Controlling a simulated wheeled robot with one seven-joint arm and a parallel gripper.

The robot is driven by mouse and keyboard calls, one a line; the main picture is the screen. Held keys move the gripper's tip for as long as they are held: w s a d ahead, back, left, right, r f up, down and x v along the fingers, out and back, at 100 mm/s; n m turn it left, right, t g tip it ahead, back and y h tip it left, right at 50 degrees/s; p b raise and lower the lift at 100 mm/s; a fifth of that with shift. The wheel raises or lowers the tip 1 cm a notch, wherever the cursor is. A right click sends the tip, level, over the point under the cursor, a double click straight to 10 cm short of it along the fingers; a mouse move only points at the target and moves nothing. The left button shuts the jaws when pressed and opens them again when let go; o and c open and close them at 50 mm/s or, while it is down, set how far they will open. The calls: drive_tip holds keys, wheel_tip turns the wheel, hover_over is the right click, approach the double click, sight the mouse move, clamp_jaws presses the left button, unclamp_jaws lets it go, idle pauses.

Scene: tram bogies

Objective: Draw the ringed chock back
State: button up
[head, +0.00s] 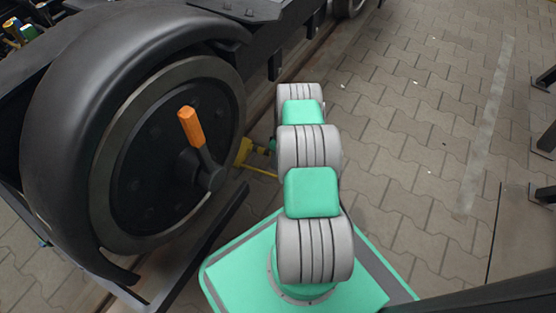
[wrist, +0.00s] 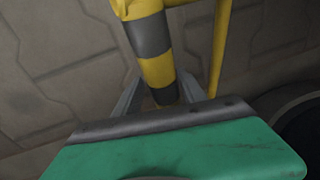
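The yellow chock (head: 250,158) lies on the ground beside the big wheel (head: 165,150) in the head view, partly hidden by my arm. In the wrist view a yellow bar with dark rings (wrist: 157,72), seemingly the chock's handle, runs down from the top. My gripper (wrist: 160,80) has a grey finger on each side of this bar. The fingers look apart, with the bar between them; I see no clear grip on it. A thinner plain yellow rod (wrist: 220,45) stands right of the right finger. In the head view my gripper is mostly hidden behind my arm.
An orange-handled lever (head: 192,128) sticks out from the wheel hub. The dark bogie frame (head: 240,12) runs above and behind the wheel. Paving (head: 420,110) lies open to the right of my arm. Dark metal parts (head: 545,140) stand at the right edge.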

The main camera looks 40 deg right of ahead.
drive_tip(key=shift+a+r, duration=0.1)
drive_tip(key=shift+r, duration=0.05)
drive_tip(key=r+p, duration=0.1)
drive_tip(key=r, duration=0.1)
drive_tip(key=d+r+p, duration=0.1)
drive_tip(key=r, duration=0.2)
drive_tip(key=r+p, duration=0.1)
drive_tip(key=r, duration=0.1)
drive_tip(key=shift+w+d+r, duration=0.15)
drive_tip(key=shift+w, duration=0.05)
